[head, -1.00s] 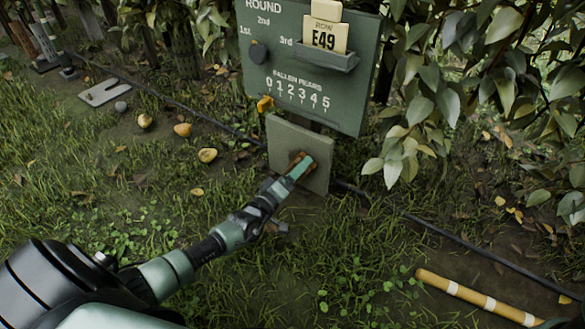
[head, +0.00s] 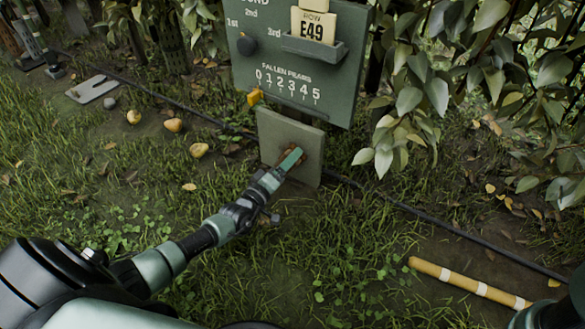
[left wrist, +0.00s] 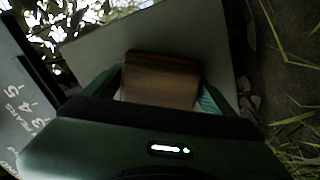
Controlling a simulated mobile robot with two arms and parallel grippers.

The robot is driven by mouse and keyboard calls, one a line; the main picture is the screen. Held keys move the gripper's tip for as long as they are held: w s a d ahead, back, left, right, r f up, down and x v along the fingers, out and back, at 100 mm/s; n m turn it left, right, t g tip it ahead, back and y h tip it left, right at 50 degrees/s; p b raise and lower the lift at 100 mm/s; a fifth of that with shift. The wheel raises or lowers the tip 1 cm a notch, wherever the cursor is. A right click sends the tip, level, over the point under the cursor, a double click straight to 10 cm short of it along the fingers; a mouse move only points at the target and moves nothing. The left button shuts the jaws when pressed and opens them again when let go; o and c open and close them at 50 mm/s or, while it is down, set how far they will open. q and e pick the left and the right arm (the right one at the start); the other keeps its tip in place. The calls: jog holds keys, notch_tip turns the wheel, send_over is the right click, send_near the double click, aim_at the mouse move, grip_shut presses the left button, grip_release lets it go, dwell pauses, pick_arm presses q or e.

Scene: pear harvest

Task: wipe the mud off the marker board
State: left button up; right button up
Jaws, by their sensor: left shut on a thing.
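The marker board (head: 270,128) is a plain grey-green square panel standing below the larger green sign. My left gripper (head: 289,158) reaches its middle from the lower left. It is shut on a brown block (left wrist: 160,82), which fills the space between the fingers in the left wrist view. The block is at or very close to the board's face (left wrist: 95,55); I cannot tell whether they touch. A little brown shows around the fingertips in the head view, and I cannot tell block from mud there. Any mud behind the gripper is hidden. My right gripper is out of view.
The green sign (head: 250,78) carries a row card E49 (head: 312,28), a dark knob and a yellow slider. Leaves crowd the right. A yellow-and-white pole (head: 455,283) lies at lower right. Fallen pears (head: 172,125) and a dark hose (head: 440,228) lie on the grass.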

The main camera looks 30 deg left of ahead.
aim_at(281, 146)
pick_arm(q)
jog(key=shift+w+a+r+b, duration=0.15)
jog(key=shift+a+b, duration=0.35)
jog(key=shift+a, duration=0.65)
jog(key=shift+w+a+r+b, duration=0.15)
jog(key=shift+a+b, duration=0.35)
jog(key=shift+a, duration=0.65)
jog(key=shift+s+r+p, duration=0.1)
jog(key=shift+r+p, duration=0.4)
jog(key=shift+p, duration=0.15)
jog(key=shift+d+p, duration=0.8)
jog(key=shift+d, duration=0.6)
jog(key=shift+s+d+f, duration=0.1)
jog(key=shift+d+f, duration=0.05)
jog(key=shift+d, duration=0.55)
jog(key=shift+s+d+p, duration=0.1)
jog(key=shift+d+p, duration=0.95)
jog(key=shift+d, duration=0.95)
